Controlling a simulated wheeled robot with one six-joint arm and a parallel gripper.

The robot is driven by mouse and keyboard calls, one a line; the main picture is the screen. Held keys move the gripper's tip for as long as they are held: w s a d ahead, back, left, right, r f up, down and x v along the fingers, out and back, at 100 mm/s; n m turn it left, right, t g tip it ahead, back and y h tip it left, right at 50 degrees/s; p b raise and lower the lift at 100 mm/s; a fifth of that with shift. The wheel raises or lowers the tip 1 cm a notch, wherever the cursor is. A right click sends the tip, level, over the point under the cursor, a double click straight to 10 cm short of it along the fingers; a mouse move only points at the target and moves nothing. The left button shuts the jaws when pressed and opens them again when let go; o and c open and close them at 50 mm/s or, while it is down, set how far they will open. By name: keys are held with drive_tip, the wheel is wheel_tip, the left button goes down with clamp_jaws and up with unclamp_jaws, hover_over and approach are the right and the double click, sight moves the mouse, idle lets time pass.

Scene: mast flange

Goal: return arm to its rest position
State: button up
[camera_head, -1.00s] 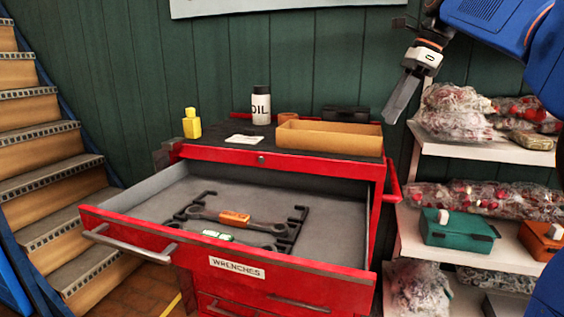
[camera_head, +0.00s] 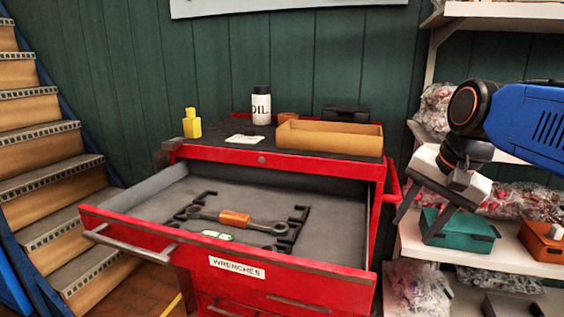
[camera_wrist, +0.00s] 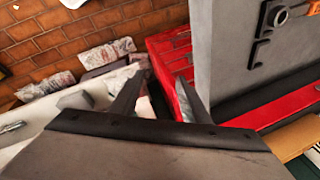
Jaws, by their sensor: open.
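My gripper (camera_head: 420,218) is at the right in the head view, in front of the shelves and to the right of the red tool cabinet. Its two fingers are apart and point down and left. In the wrist view my gripper (camera_wrist: 158,100) is open, with nothing between its fingertips. My blue arm comes in from the right edge of the head view.
The red cabinet's drawer (camera_head: 330,225) stands open, holding wrenches with an orange (camera_head: 235,217) and a green marking. A cardboard tray (camera_head: 330,138), oil bottle (camera_head: 261,105) and yellow bottle (camera_head: 192,124) stand on top. Shelves (camera_head: 520,255) hold bagged parts and a teal case (camera_head: 462,238).

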drive_tip(key=s+d+f+n, duration=0.1)
drive_tip(key=s+f+n, duration=0.3)
drive_tip(key=f, duration=0.4)
drive_tip(key=s+f+n+t+h, duration=0.1)
drive_tip(key=s+f+n, duration=0.3)
drive_tip(key=s+f, duration=0.3)
drive_tip(key=shift+s+d+f, duration=0.2)
drive_tip(key=shift+d+f, duration=0.15)
drive_tip(key=shift+f, duration=0.55)
